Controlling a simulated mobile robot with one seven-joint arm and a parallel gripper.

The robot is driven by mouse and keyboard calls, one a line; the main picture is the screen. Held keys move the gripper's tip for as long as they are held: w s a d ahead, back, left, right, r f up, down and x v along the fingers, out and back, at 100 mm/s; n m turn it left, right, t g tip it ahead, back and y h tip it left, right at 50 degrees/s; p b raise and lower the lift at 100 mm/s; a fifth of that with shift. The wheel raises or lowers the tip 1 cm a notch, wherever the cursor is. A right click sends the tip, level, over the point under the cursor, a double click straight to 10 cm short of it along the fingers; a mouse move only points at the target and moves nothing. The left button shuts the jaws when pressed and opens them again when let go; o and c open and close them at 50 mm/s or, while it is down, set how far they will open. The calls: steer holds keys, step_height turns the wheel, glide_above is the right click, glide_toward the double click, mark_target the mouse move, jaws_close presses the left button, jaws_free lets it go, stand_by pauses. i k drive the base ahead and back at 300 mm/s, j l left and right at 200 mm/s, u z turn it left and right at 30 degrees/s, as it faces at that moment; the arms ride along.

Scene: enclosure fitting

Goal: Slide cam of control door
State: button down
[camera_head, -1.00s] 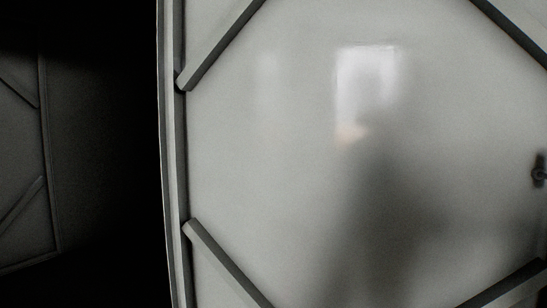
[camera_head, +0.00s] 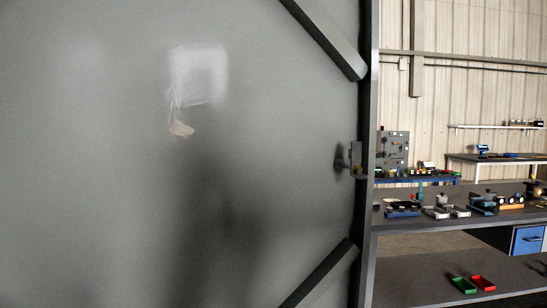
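A large grey door (camera_head: 120,220) fills the left and middle of the head view, with dark diagonal braces (camera_head: 325,38) at its right corners. A small metal cam latch (camera_head: 351,161) sits at mid height near the door's right edge, beside the dark upright edge strip (camera_head: 366,110). My gripper is not in view. A blurred reflection shows on the door's surface.
Right of the door, a dark workbench (camera_head: 430,222) carries several small parts. A blue drawer (camera_head: 529,239) is at the right. A corrugated wall (camera_head: 480,90) stands behind.

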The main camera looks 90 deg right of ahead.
mark_target(354, 152)
steer(key=z, duration=2.85)
steer(key=k+j+u, duration=0.6)
steer(key=j, duration=0.2)
steer(key=i+l, duration=0.1)
steer(key=i, duration=0.45)
